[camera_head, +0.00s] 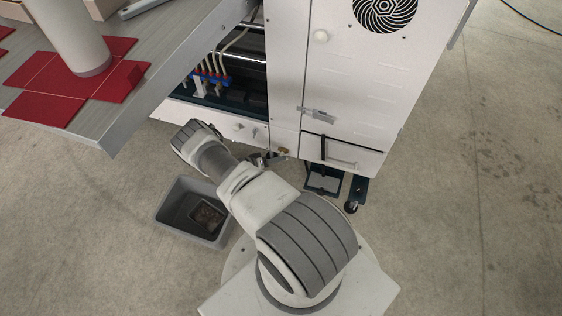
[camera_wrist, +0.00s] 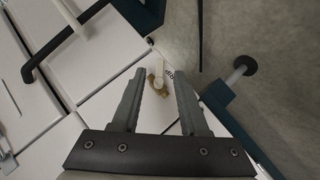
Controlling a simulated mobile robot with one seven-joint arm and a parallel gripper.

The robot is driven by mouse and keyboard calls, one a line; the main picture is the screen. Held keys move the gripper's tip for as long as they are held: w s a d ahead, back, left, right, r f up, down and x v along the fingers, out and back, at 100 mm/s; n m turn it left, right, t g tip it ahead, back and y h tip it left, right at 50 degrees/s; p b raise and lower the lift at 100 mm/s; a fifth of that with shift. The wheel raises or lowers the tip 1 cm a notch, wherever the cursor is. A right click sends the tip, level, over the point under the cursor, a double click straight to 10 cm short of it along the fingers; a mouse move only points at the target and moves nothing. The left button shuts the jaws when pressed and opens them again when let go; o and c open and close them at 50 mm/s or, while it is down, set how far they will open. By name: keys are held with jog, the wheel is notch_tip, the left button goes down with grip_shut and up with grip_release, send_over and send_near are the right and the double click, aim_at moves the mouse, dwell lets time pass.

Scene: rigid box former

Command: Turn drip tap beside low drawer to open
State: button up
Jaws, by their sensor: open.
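The drip tap is a small brass fitting with a cream lever on the white machine front. In the wrist view the tap (camera_wrist: 157,80) is ahead of my gripper (camera_wrist: 157,76), framed between its fingertips. The fingers are apart with nothing held; I cannot tell whether either touches the lever. In the head view the tap (camera_head: 283,151) is a small brass spot left of the low drawer (camera_head: 342,153). My gripper (camera_head: 262,159) is partly hidden by my arm there. Dark lettering shows beside the tap, too small to read.
A black bar handle (camera_wrist: 62,42) crosses the upper left of the wrist view. A machine caster (camera_head: 351,206) stands below the drawer. A grey bin (camera_head: 176,208) sits on the floor left of my arm. A table (camera_head: 125,110) is at upper left; floor at right is clear.

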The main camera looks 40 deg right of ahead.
jog(key=shift+b+x, duration=0.3)
jog(key=shift+x, duration=1.05)
jog(key=shift+r, duration=0.1)
grip_shut()
